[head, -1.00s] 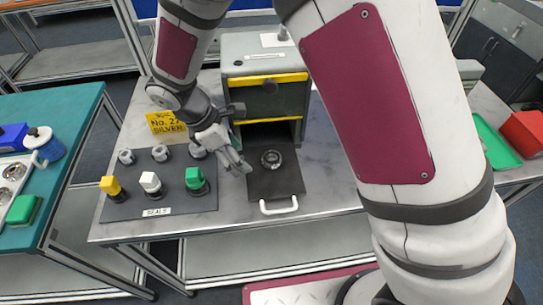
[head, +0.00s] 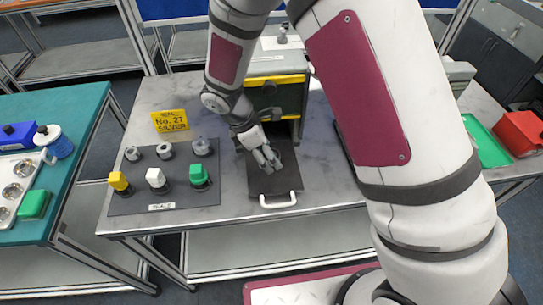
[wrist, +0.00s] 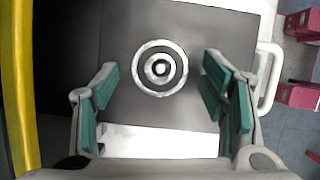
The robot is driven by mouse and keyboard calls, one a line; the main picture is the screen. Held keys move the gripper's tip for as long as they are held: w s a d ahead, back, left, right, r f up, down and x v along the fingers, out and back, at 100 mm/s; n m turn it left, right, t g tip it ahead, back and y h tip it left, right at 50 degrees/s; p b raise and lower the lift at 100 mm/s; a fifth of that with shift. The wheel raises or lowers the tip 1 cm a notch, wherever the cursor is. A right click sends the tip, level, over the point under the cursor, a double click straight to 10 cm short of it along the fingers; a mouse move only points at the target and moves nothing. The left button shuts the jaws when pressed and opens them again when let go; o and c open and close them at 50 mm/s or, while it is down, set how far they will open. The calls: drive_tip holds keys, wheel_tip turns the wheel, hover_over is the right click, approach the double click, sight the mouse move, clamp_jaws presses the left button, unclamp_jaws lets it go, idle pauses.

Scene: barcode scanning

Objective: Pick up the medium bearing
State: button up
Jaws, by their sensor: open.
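A round silver bearing (wrist: 160,68) with a shiny outer ring and a bright centre lies flat on the dark pulled-out drawer tray (wrist: 120,40) in the wrist view. My gripper (wrist: 160,80) is open, with its teal finger pads on the left and right of the bearing and nothing between them touching it. In the head view my gripper (head: 268,160) is over the tray (head: 283,186) and hides the bearing. Only one bearing shows in the tray, so its size rank cannot be told.
The tray's white handle (head: 278,201) is at the front, and the cabinet (head: 285,92) with yellow edges stands behind. A dark mat (head: 135,204) to the left holds several grey rings and coloured-topped pieces. A yellow sign (head: 170,120) stands behind the mat.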

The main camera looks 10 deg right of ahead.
drive_tip(key=c, duration=1.4)
drive_tip(key=shift+o, duration=0.2)
